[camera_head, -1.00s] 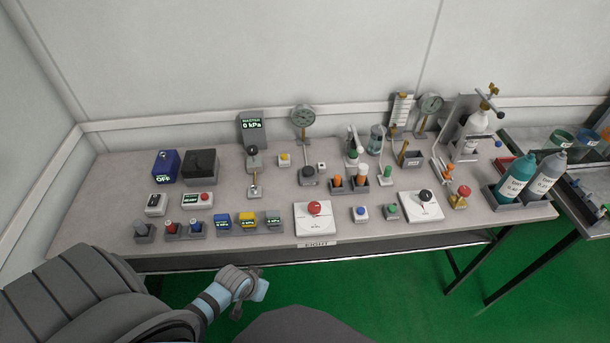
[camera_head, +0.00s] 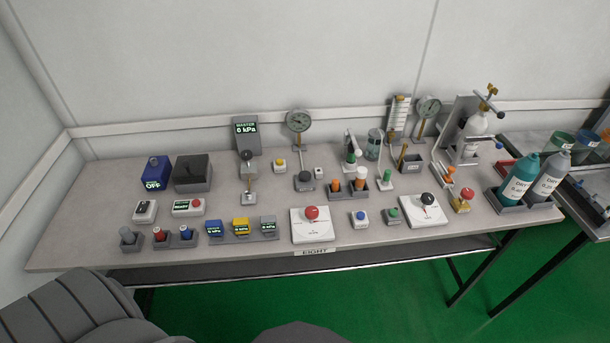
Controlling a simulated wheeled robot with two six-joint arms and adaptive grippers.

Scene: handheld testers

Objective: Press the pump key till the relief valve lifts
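The bench (camera_head: 110,190) carries several small testers, and I cannot tell for sure which key is the pump key or which part is the relief valve. A blue box (camera_head: 155,172) with a lit "OFF" display stands at the left beside a dark box (camera_head: 192,173). A grey display (camera_head: 246,135) reads "MASTER 0 kPa". A small box (camera_head: 188,207) with a red button has a green "READY" display. A white box with a dark key (camera_head: 146,210) is to its left. A yellow button (camera_head: 279,164) sits near the middle. Neither gripper is in view.
White plates with a red knob (camera_head: 311,213) and a black knob (camera_head: 428,199) lie near the front edge. Dial gauges (camera_head: 298,120) stand at the back. Bottles (camera_head: 520,177) stand in a tray at the right. Green floor (camera_head: 350,300) shows in front.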

